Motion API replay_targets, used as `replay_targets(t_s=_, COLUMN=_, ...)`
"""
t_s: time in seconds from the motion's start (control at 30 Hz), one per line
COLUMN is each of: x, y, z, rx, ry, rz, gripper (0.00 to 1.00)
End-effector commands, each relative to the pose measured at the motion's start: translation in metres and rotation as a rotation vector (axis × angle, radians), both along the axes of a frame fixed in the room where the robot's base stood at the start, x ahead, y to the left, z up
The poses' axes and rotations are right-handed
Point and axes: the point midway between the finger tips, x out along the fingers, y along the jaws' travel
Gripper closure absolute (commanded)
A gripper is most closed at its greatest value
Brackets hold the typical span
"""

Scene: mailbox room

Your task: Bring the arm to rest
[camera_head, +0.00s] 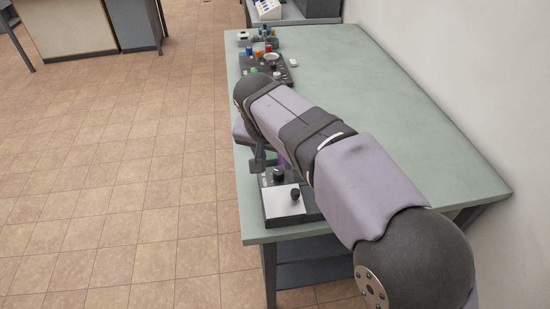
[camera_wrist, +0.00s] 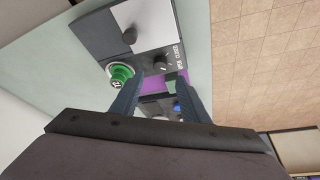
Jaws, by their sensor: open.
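My arm (camera_head: 365,185) reaches from the lower right over the green table (camera_head: 395,95). My gripper (camera_wrist: 161,82) is in the wrist view, its two fingers apart with nothing held between them. It is above a dark control panel (camera_wrist: 92,38) and near a green round button (camera_wrist: 119,74) and a black knob (camera_wrist: 160,64). Whether the fingertips touch the panel cannot be told. In the head view, my arm hides most of the panel; its white plate (camera_head: 285,207) with a black knob (camera_head: 295,193) shows at the table's near left edge.
A second panel with coloured buttons (camera_head: 262,62) lies farther back on the table, with small white items near it. A white wall (camera_head: 480,60) bounds the table's right side. The table's right part is clear. Tiled floor (camera_head: 120,180) lies to the left.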

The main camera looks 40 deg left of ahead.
Motion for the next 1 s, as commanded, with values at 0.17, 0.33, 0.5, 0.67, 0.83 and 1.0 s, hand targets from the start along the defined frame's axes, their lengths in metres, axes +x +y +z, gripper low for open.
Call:
replay_targets(t_s=0.17, x=0.0, y=0.0, z=0.0, rx=0.0, ry=0.0, rz=0.0, gripper=0.59)
replay_targets(t_s=0.33, x=0.01, y=-0.016, z=-0.004, rx=-0.012, ry=0.008, rz=-0.01, gripper=0.59)
replay_targets(t_s=0.5, x=0.037, y=-0.074, z=-0.016, rx=-0.05, ry=0.044, rz=-0.045, gripper=0.59)
replay_targets(t_s=0.67, x=0.059, y=-0.168, z=-0.038, rx=-0.093, ry=0.109, rz=-0.095, gripper=0.59)
replay_targets(t_s=0.83, x=0.051, y=-0.277, z=-0.066, rx=-0.117, ry=0.192, rz=-0.157, gripper=0.59)
replay_targets(t_s=1.0, x=0.013, y=-0.366, z=-0.094, rx=-0.114, ry=0.272, rz=-0.222, gripper=0.59)
